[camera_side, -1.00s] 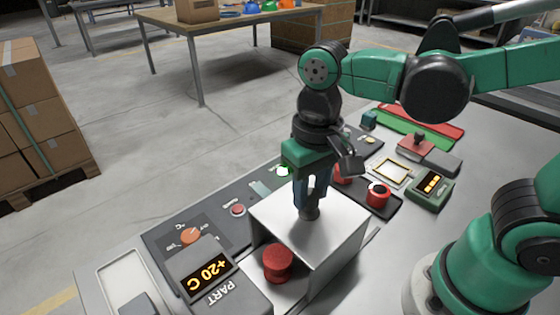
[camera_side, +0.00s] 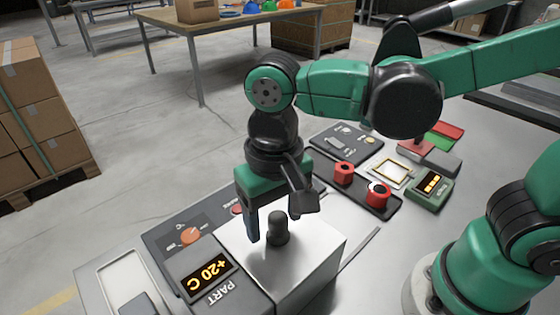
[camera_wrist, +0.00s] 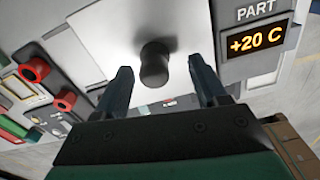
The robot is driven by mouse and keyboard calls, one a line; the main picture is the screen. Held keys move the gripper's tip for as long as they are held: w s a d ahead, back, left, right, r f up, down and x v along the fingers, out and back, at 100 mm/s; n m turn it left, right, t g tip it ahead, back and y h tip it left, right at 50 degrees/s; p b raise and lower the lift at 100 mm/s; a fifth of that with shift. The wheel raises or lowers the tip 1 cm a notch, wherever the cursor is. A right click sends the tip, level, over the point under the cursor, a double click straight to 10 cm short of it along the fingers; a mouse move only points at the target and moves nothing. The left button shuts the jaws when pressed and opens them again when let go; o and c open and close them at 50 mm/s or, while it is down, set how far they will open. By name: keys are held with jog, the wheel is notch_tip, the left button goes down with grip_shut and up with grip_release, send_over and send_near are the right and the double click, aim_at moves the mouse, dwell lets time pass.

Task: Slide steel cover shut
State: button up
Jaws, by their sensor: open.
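The steel cover (camera_side: 310,250) is a box-shaped hood with a dark knob (camera_side: 278,228) on its top. It stands against the grey unit with the PART display (camera_side: 207,277), and its front opening and the red part are hidden in the side view. My gripper (camera_side: 265,238) is open at the knob, its fingers apart and not closed on it. In the wrist view the knob (camera_wrist: 155,62) shows between and just beyond the two fingers (camera_wrist: 162,85), with gaps on both sides. The cover's top (camera_wrist: 120,30) also shows there.
The display reads +20 C. To the right are a dark tray with red pieces (camera_side: 344,172), a square frame (camera_side: 391,172) and a green meter (camera_side: 430,184).

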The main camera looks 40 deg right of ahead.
jog(key=shift+r, duration=2.8)
jog(key=w+d+f+n+t, duration=0.1)
jog(key=w+d+f+t, duration=0.1)
jog(key=d, duration=0.5)
jog(key=w+d+f+t, duration=0.1)
jog(key=d+f+t, duration=0.1)
jog(key=d+t, duration=0.3)
jog(key=d, duration=0.2)
jog(key=shift+w+d+n, duration=0.3)
jog(key=shift+w+n, duration=0.05)
jog(key=shift+n, duration=0.05)
jog(key=shift+o, duration=0.3)
